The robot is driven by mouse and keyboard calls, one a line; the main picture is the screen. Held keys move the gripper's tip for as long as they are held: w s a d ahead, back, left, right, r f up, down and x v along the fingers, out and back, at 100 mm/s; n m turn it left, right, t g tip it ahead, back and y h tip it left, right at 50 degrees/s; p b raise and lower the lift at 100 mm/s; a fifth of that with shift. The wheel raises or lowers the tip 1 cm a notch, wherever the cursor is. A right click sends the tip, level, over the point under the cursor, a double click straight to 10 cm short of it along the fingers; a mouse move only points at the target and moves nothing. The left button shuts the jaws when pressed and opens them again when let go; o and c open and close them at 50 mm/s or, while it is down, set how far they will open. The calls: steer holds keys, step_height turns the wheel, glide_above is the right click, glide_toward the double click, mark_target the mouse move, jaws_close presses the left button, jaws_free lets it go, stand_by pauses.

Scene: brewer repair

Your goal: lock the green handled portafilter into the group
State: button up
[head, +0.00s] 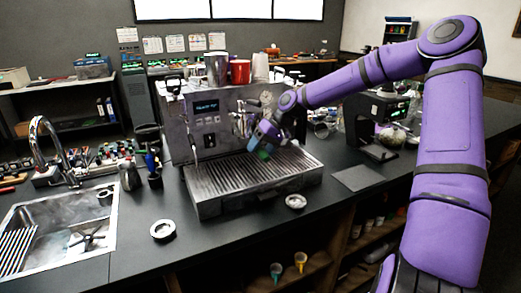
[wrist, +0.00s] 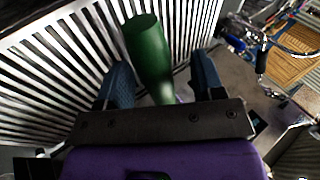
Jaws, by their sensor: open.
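The green handle of the portafilter (wrist: 148,50) is in the wrist view, between my gripper's two blue fingers, with a gap visible on each side. My gripper (wrist: 162,76) is open around it. In the head view my gripper (head: 264,136) is at the front of the espresso machine (head: 205,128), above the drip tray. A bit of the green handle (head: 263,154) shows just below the fingers. The portafilter's metal head and its fit in the group are hidden by my gripper and arm.
The slatted drip tray (head: 250,178) lies under my gripper. A small round metal part (head: 296,202) and a ring (head: 163,230) lie on the counter in front. A grinder (head: 378,125) stands at the right, a sink (head: 60,235) at the left. The front counter is mostly clear.

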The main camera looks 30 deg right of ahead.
steer(key=v, duration=1.1)
steer(key=s+a+h, duration=0.1)
steer(key=a, duration=0.1)
steer(key=s+a+g+h, duration=0.1)
steer(key=s+a, duration=0.1)
steer(key=s+a+h, duration=0.1)
steer(key=a, duration=0.1)
steer(key=shift+s+a+f+n+g, duration=0.2)
steer(key=shift+s+f+n+g, duration=0.1)
steer(key=shift+f+n, duration=0.1)
steer(key=s+a+r+t+h, duration=0.1)
steer(key=s+r, duration=0.3)
steer(key=s, duration=0.6)
steer(key=s+a+r+t+h, duration=0.1)
steer(key=s+r, duration=0.3)
steer(key=s, duration=0.7)
steer(key=s+a+r+m+t+h, duration=0.1)
steer(key=s+r, duration=0.3)
steer(key=s, duration=0.6)
steer(key=shift+s+a+r+t+h, duration=0.2)
steer(key=shift+a+t+h, duration=0.3)
steer(key=shift+t, duration=0.4)
